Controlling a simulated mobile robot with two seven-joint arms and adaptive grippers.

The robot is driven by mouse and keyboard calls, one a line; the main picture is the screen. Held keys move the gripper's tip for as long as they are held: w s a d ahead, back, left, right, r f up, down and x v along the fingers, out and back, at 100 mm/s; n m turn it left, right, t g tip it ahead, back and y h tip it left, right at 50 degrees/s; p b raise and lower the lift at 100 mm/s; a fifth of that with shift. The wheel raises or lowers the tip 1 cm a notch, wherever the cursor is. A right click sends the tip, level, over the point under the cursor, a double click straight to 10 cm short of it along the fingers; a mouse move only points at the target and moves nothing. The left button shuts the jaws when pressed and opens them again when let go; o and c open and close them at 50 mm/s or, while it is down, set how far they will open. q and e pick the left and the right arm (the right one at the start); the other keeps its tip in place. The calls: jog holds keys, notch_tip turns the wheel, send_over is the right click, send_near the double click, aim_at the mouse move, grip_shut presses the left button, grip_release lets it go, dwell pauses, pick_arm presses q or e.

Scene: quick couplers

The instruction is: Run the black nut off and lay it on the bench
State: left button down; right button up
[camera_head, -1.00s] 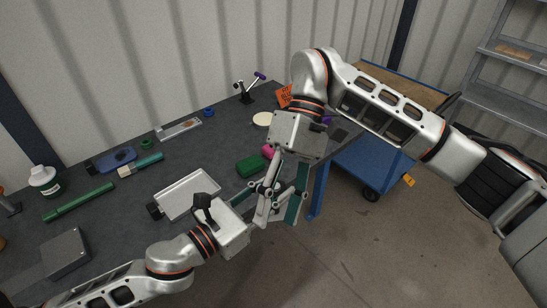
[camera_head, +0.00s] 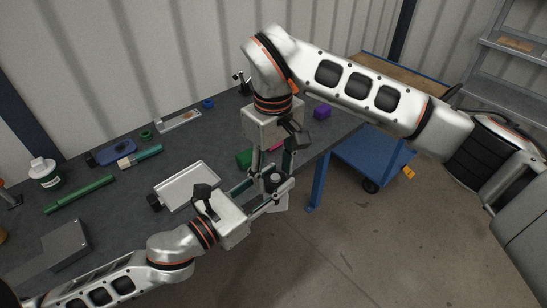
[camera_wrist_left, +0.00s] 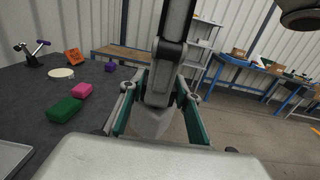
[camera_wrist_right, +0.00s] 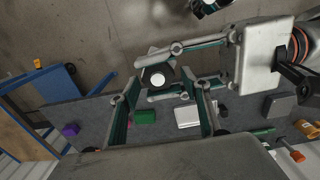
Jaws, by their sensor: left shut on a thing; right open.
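My left gripper (camera_head: 277,188) is shut on a grey coupler body (camera_wrist_left: 150,122), held in the air off the bench's front edge. In the right wrist view a dark ring, apparently the black nut (camera_wrist_right: 151,70), surrounds a bright round end (camera_wrist_right: 158,76) of the held piece, between the left fingers. In the head view it is a small dark shape (camera_head: 275,179), partly hidden by fingers. My right gripper (camera_head: 271,168) points down over it from above. Its fingers are open, also in the right wrist view (camera_wrist_right: 162,112), one either side of the piece; I cannot tell whether they touch it.
A blue cart (camera_head: 370,155) stands right.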

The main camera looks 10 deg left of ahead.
jog(key=shift+f, duration=0.85)
jog(key=shift+c, duration=0.5)
jog(key=c, duration=1.1)
jog(key=shift+o, duration=0.4)
jog(key=n, duration=0.2)
jog(key=shift+s+n, duration=0.1)
jog(key=shift+n, duration=0.3)
jog(key=shift+s+a+n, duration=0.1)
jog(key=shift+n, duration=0.2)
jog(key=o, duration=1.2)
